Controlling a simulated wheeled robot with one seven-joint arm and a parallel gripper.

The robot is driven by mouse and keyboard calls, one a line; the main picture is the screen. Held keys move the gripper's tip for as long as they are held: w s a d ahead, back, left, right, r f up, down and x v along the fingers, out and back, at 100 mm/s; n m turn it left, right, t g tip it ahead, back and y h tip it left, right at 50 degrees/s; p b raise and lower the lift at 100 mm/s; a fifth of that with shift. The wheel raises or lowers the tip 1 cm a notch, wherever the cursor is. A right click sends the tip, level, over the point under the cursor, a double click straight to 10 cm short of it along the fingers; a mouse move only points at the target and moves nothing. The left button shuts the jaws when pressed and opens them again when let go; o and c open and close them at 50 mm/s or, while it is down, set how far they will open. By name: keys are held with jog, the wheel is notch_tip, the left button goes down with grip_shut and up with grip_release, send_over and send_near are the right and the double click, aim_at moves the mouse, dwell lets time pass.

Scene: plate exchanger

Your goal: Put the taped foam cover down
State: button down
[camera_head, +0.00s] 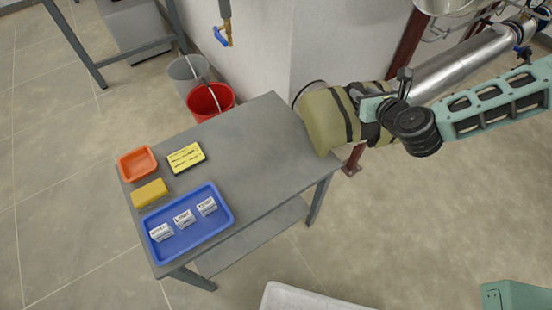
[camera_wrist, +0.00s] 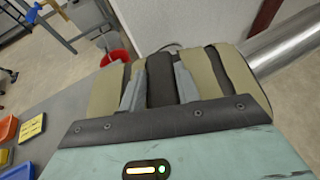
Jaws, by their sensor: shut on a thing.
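The taped foam cover (camera_head: 330,118) is an olive half-shell with dark tape bands. In the head view it is at the right end of the grey table (camera_head: 235,145), against the silver pipe (camera_head: 460,65). My gripper (camera_head: 378,105) is shut on the cover from the right side. In the wrist view the cover (camera_wrist: 104,92) fills the middle, and both fingers of my gripper (camera_wrist: 160,85) lie over its dark bands. Whether the cover touches the table or the pipe I cannot tell.
On the table's left are a blue tray (camera_head: 225,222) with white labelled blocks, an orange bin (camera_head: 137,164), a yellow sponge (camera_head: 150,193) and a yellow label card (camera_head: 186,157). The table's middle is clear. Red (camera_head: 210,101) and grey (camera_head: 187,70) buckets stand behind, beside a white wall (camera_head: 330,40).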

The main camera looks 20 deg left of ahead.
jog(key=s+a+r+n+g+y+b, duration=0.15)
jog(key=s+a+b, duration=0.35)
jog(key=a, duration=0.7)
jog(key=s+a+r+n+g+y+b, duration=0.1)
jog(key=s+a+r+n+y+b, duration=0.15)
jog(key=s+a+b, duration=0.65)
jog(key=w+a+f+p, duration=0.2)
jog(key=w+a+f, duration=0.1)
jog(key=f, duration=0.7)
jog(key=c, duration=1)
grip_release()
jog(key=shift+w, duration=0.15)
jog(key=shift+g, duration=0.25)
jog(key=p+v, duration=0.1)
jog(key=v, duration=1.1)
jog(key=shift+a+r+p, duration=0.15)
jog(key=shift+p, duration=0.2)
